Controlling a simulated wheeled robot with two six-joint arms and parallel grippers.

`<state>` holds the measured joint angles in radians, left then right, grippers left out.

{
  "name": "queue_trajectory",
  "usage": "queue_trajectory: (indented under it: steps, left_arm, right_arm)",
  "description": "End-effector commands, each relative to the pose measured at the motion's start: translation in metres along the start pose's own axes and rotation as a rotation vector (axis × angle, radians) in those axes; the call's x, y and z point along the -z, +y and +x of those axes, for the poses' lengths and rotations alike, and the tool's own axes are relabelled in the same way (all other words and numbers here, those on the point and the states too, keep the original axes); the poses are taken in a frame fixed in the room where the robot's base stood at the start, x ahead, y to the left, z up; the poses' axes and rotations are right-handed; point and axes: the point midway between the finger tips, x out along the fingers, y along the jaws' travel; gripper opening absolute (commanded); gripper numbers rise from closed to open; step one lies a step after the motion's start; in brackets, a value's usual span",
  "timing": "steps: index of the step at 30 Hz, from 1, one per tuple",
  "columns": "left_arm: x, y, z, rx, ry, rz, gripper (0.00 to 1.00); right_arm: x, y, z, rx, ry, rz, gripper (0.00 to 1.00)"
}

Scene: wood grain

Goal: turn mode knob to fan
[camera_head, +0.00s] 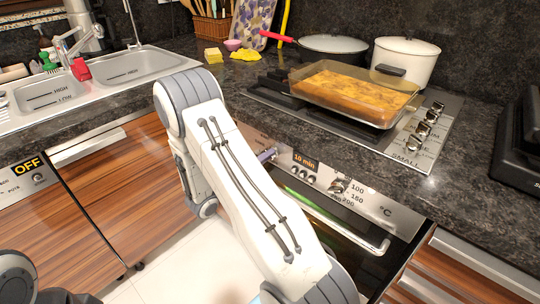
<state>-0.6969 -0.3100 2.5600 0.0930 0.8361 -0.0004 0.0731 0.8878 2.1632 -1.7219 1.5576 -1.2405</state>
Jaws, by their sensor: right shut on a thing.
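The oven's control panel (315,175) is on the front below the stove, with a lit display (305,161) reading 10 min and a temperature knob (338,187) to its right. My right arm crosses in front of the panel's left part. The knob's setting cannot be read. My left gripper is not in view.
A glass dish of baked food (355,92) stands on the stove, with a white pot (405,60) and a pan (332,46) behind. The oven handle (345,225) sticks out below the panel. A sink (130,66) is at the left.

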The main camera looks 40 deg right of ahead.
Motion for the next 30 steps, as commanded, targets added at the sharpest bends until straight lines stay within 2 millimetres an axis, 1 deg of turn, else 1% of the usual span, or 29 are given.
queue_trajectory:
  steps: [5, 7, 12, 17, 18, 20, 30]
  left_arm:
    - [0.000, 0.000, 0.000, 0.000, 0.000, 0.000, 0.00]
    - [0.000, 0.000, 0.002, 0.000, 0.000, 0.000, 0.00]
    - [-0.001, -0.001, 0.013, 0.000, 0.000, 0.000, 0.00]
    - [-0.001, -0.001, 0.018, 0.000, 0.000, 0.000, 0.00]
    - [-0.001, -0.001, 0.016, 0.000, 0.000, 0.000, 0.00]
    - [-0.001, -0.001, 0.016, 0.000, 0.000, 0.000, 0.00]
    - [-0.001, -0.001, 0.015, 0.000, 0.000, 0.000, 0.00]
  right_arm:
    - [0.001, -0.001, 0.000, 0.002, 0.004, -0.001, 0.00]
    - [0.002, 0.000, 0.000, 0.002, 0.004, 0.033, 0.00]
    - [0.002, 0.002, 0.000, 0.003, 0.003, 0.244, 0.00]
    - [0.002, 0.000, 0.000, 0.003, 0.003, 0.374, 0.00]
    - [0.001, -0.001, 0.000, 0.003, 0.004, 0.368, 0.31]
    - [0.001, -0.001, 0.000, 0.002, 0.004, 0.366, 0.54]
    - [0.000, 0.000, -0.001, 0.000, 0.001, 0.363, 0.55]
